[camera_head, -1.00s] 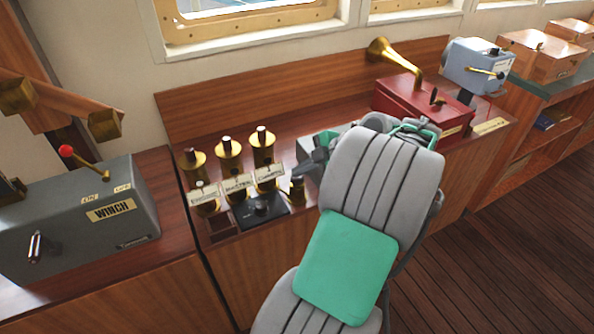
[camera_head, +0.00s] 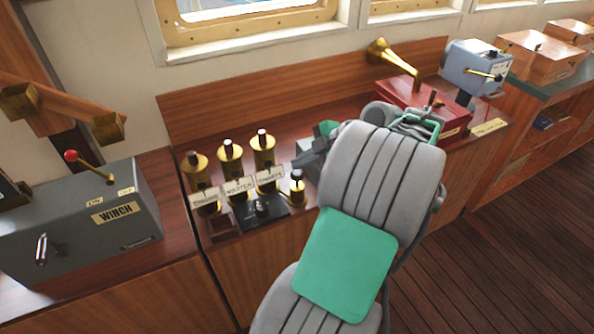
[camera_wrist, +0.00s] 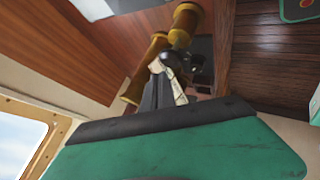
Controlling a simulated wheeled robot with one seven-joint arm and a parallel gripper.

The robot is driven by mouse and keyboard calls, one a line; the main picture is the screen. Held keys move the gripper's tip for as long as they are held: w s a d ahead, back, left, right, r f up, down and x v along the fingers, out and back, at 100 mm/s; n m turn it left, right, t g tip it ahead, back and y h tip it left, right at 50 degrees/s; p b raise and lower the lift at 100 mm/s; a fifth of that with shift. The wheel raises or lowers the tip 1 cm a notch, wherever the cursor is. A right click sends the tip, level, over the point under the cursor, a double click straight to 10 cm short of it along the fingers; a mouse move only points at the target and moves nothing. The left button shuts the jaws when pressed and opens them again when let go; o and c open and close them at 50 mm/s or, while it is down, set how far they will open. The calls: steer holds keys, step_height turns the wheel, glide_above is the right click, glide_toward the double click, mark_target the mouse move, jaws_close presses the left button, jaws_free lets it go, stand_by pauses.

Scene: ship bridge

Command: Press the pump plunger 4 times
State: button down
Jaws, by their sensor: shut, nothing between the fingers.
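Several upright brass cylinders with plunger-like tops stand on the wooden console. Three taller brass cylinders (camera_head: 230,158) stand to the left in a row. In the wrist view my gripper (camera_wrist: 157,92) is partly visible, with brass cylinders (camera_wrist: 148,68) beyond it.
Pale label cards (camera_head: 239,188) stand before the tall cylinders. A black box (camera_head: 262,212) with a knob sits in front. A grey winch box (camera_head: 80,215) is at the left. A red box with a brass horn (camera_head: 405,92) and a blue-grey device (camera_head: 475,65) stand at the right.

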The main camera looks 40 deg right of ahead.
mark_target(301, 174)
steer(key=shift+r+p, duration=1.65)
steer(key=shift+r, duration=0.9)
stand_by(0.7)
steer(key=w+a+f+m+g+h, duration=0.1)
steer(key=w+a+m+g, duration=0.15)
steer(key=a, duration=0.65)
steer(key=w+a+f+m+g, duration=0.15)
steer(key=a+m, duration=0.25)
steer(key=a, duration=0.5)
steer(key=s+a+f+m+g+h, duration=0.1)
steer(key=s+a+m+h, duration=0.1)
steer(key=s+a+m, duration=0.5)
steer(key=s+a, duration=0.1)
steer(key=a, duration=0.2)
steer(key=shift+s+f+h, duration=0.3)
steer(key=shift+f+h, duration=0.1)
